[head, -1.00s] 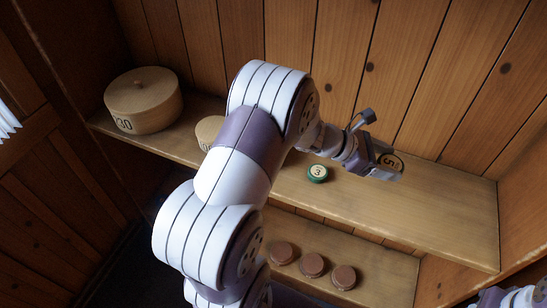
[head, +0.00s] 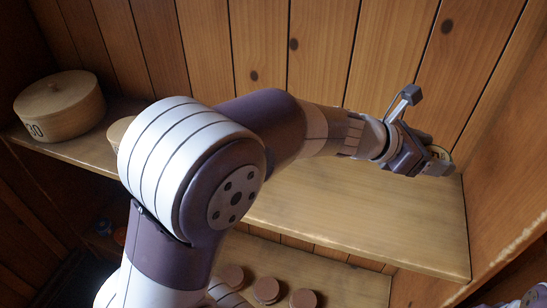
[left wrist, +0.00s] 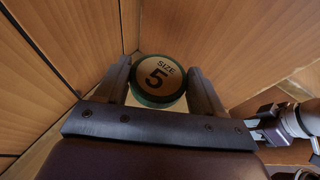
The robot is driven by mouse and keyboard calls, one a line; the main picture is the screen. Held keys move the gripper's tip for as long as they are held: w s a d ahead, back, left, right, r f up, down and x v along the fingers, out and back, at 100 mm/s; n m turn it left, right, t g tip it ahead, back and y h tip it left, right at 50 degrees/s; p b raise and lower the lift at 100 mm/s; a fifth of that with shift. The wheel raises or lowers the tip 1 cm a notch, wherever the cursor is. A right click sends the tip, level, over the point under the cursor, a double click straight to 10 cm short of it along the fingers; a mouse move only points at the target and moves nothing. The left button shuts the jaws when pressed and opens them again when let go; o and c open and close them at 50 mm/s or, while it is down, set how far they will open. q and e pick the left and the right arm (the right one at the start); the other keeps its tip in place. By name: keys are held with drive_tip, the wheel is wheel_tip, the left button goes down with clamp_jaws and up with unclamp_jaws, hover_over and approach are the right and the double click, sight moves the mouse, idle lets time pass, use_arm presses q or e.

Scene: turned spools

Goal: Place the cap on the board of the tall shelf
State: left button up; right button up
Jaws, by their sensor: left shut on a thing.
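The cap, a round piece with a pale face marked "SIZE 5" and a green rim (left wrist: 158,80), is between the two fingers of my left gripper (left wrist: 162,92) in the left wrist view. In the head view my left gripper (head: 428,163) is near the far right end of the tall shelf's board (head: 370,215), close to the back wall. Only a sliver of the cap (head: 439,153) shows behind the fingers there. I cannot tell whether it touches the board. Part of my right arm (head: 535,294) shows at the lower right; its jaws are unclear.
A round lidded wooden box (head: 60,107) stands at the board's left end, with another pale round thing (head: 119,130) partly hidden by my arm. Several reddish-brown discs (head: 266,289) lie on a lower board (head: 350,285). The upper board's front right is clear.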

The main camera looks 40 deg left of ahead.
use_arm(q)
drive_tip(key=shift+w+d+f, duration=0.2)
drive_tip(key=shift+w+f, duration=0.1)
drive_tip(key=shift+f, duration=0.15)
drive_tip(key=b, duration=0.1)
hover_over(361, 175)
drive_tip(key=f, duration=0.6)
drive_tip(key=shift+d+f, duration=0.2)
drive_tip(key=shift+f, duration=0.15)
drive_tip(key=f+b, duration=0.1)
drive_tip(key=f, duration=0.3)
drive_tip(key=shift+a+f, duration=0.15)
drive_tip(key=shift+a, duration=0.05)
use_arm(e)
wheel_tip(361, 175, down, 3)
drive_tip(key=shift+w+d+f, duration=0.1)
drive_tip(key=shift+w+d, duration=0.05)
drive_tip(key=shift+f, duration=0.1)
use_arm(q)
drive_tip(key=o, duration=1)
use_arm(e)
drive_tip(key=shift+r, duration=0.2)
use_arm(q)
drive_tip(key=p+v, duration=0.1)
drive_tip(key=v, duration=1.1)
use_arm(e)
drive_tip(key=shift+r, duration=0.8)
